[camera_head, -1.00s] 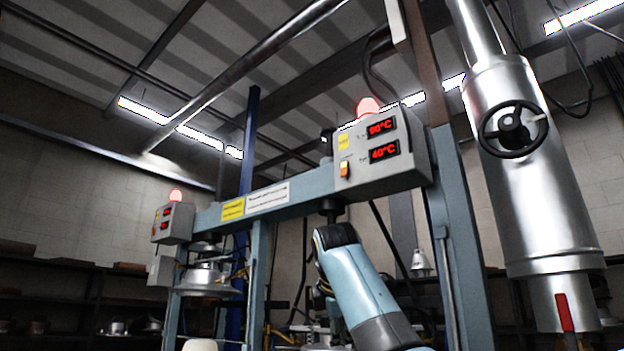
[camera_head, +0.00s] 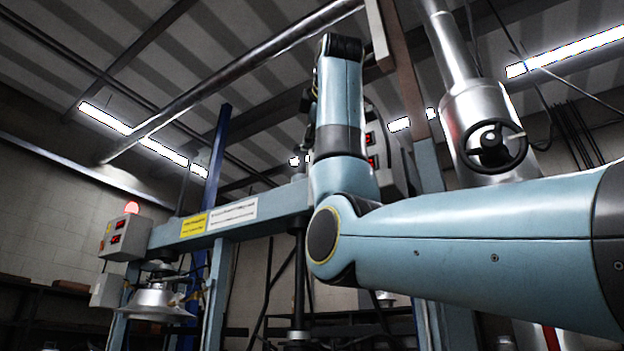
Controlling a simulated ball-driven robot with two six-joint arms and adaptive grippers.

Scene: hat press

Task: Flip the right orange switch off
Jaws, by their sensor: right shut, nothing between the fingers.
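The right control box (camera_head: 400,165) hangs on the press frame, mostly hidden behind my right arm. Parts of its two red displays (camera_head: 371,150) show past the arm's edge. Its orange switch is hidden behind the arm. My right arm comes in from the right, bends at the elbow and rises in front of the box. My right gripper (camera_head: 309,112) shows only as small dark parts at the left edge of the raised arm; it is shut and empty. I cannot tell whether it touches the box. My left gripper is out of view.
The blue-grey press beam (camera_head: 265,214) runs left to a second control box (camera_head: 127,238) with a red lamp. A metal press head (camera_head: 157,300) hangs below that box. A silver cylinder with a black handwheel (camera_head: 493,146) stands behind my arm at right.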

